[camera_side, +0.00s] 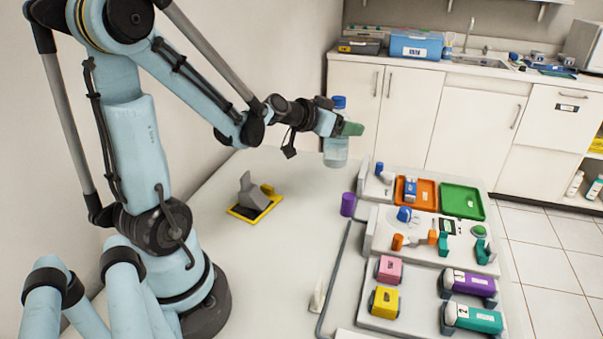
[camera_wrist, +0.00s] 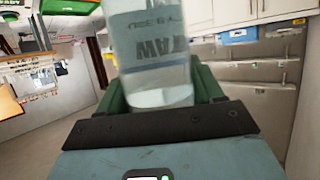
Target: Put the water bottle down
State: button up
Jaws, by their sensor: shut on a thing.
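The water bottle (camera_side: 336,153) is clear with a blue cap and hangs upright in the air in the side view. My gripper (camera_side: 347,128) has green fingers and is shut around the bottle's upper half. The bottle's base is above the level of the white table (camera_side: 295,215), toward its far end. In the wrist view, the bottle (camera_wrist: 160,55) stands between the green fingers of my gripper (camera_wrist: 165,95), with part of its lettering visible. The bottle's cap is out of the wrist view.
A purple cylinder (camera_side: 348,205) stands on the table below and right of the bottle. A yellow-edged stand (camera_side: 256,205) is to the left. Orange (camera_side: 428,187) and green trays (camera_side: 461,201), a device panel and several coloured blocks fill the right side. Bare table lies between.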

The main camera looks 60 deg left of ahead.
jog(key=d+r+m+h, duration=0.2)
jog(key=d+m+h, duration=0.3)
jog(key=d, duration=0.4)
jog(key=w+a+f, duration=0.1)
jog(key=a+f, duration=1)
jog(key=shift+w+a, duration=0.3)
jog(key=shift+w, duration=0.1)
jog(key=o, duration=1.3)
jog(key=shift+f, duration=0.1)
